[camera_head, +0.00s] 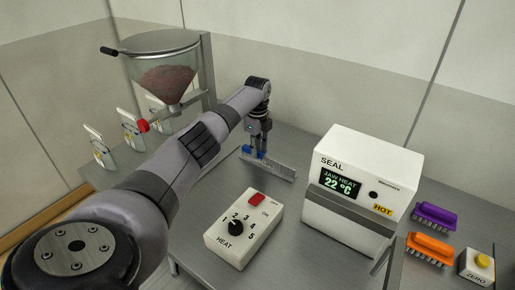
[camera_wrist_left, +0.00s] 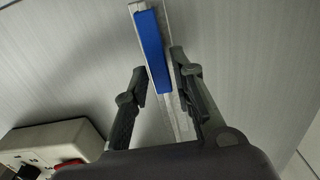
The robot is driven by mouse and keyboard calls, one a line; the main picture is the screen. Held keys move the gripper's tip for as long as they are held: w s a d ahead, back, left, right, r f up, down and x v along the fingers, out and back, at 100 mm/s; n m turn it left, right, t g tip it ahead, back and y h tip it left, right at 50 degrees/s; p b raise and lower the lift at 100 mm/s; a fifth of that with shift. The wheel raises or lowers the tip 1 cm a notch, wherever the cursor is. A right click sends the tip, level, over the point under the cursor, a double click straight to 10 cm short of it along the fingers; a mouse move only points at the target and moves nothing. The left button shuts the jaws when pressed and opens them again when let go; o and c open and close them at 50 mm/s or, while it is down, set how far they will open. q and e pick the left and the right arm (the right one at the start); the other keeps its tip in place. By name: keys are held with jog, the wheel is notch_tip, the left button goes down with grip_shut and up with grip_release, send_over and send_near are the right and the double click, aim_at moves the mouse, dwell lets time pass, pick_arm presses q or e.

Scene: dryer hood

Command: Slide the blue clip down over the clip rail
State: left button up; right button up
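The blue clip (camera_wrist_left: 152,50) is a long narrow bar lying along the pale clip rail (camera_wrist_left: 178,112) in the left wrist view. In the head view the blue clip (camera_head: 248,150) shows as small blue patches at the left part of the ridged metal clip rail (camera_head: 275,170). My left gripper (camera_head: 258,148) points down over it. In the left wrist view its fingers (camera_wrist_left: 158,65) are apart, one on each side of the clip, with gaps visible. I cannot tell how far the clip is seated on the rail. My right gripper is not in view.
A heat control box (camera_head: 244,228) stands in front of the rail, and a white seal machine (camera_head: 360,190) to the right. A glass hopper (camera_head: 165,75) and several bags (camera_head: 98,148) are at the left. Purple (camera_head: 435,217) and orange (camera_head: 430,249) brushes and a zero button box (camera_head: 478,265) lie right.

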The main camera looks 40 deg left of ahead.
pick_arm(q)
jog(key=shift+o, duration=1.4)
jog(key=shift+r, duration=0.15)
notch_tip(320, 180, up, 12)
